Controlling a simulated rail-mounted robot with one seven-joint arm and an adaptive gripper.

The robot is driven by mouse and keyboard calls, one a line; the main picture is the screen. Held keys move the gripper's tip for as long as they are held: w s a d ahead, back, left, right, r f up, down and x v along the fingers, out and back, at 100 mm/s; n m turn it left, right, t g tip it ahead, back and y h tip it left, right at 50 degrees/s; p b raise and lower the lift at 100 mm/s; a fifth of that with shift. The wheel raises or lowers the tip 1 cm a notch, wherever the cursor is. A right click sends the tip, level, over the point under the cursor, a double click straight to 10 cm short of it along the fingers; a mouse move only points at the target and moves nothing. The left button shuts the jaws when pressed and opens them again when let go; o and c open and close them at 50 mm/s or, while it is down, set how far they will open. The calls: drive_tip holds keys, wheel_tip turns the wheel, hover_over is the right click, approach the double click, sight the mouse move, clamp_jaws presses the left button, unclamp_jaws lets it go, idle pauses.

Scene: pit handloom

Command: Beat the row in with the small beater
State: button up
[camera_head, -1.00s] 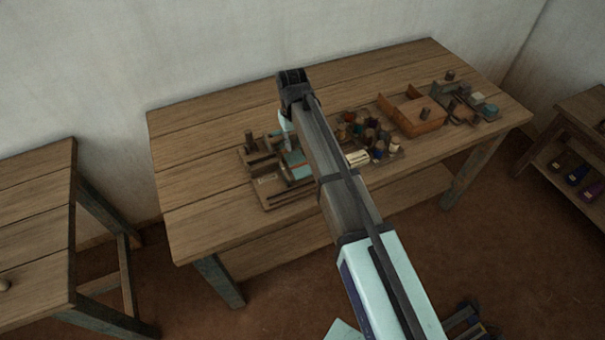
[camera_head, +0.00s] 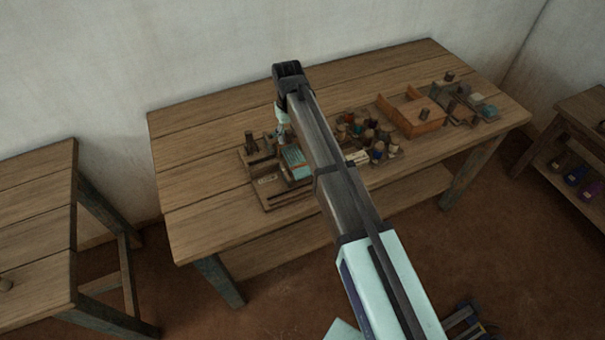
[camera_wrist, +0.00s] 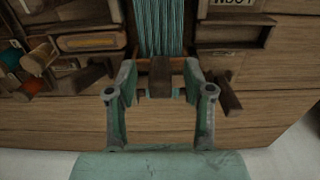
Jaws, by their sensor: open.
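My gripper (camera_wrist: 160,80) is open in the wrist view, its two fingers on either side of a small dark wooden block (camera_wrist: 160,68). This block looks like the small beater or its handle; gaps show between it and the fingers. It lies across the near end of the teal warp threads (camera_wrist: 160,28). In the head view my gripper (camera_head: 283,128) points down over the small loom board (camera_head: 283,198), beside its teal threads (camera_head: 297,163). The beater cannot be made out there, and I cannot tell whether a row of weft lies in the threads.
A tray of several coloured spools (camera_head: 372,140) stands right of the loom on the wooden table (camera_head: 200,205). An orange-brown box (camera_head: 425,122) and another small wooden rack (camera_head: 465,108) stand farther right. The table's left part is clear. A wooden stick (camera_wrist: 229,98) lies right of my gripper.

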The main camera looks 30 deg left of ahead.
drive_tip(key=shift+r+p, duration=1.3)
drive_tip(key=shift+r, duration=1.5)
